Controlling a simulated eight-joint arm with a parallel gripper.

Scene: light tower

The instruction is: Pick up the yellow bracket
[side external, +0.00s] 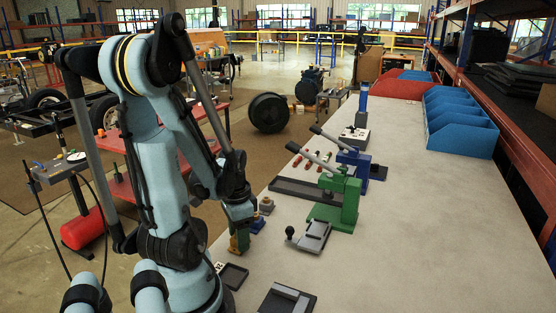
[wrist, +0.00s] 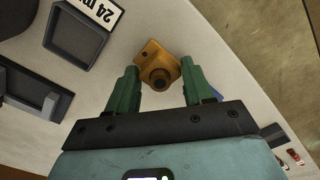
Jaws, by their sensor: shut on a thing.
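The yellow bracket (wrist: 172,64) is an orange-yellow plate with a round boss and a dark hole. It lies between the green fingers of my gripper (wrist: 160,88) in the wrist view. My gripper is shut on it. In the side external view my gripper (side external: 239,240) points down at the near left edge of the bench, and a bit of yellow shows at its fingertips. I cannot tell whether the bracket is clear of the bench top.
A blue part (side external: 257,224) and a yellowish part (side external: 266,204) stand just behind my gripper. A dark tray (side external: 233,274) lies close in front. A green press (side external: 338,200) and a blue press (side external: 355,167) stand to the right.

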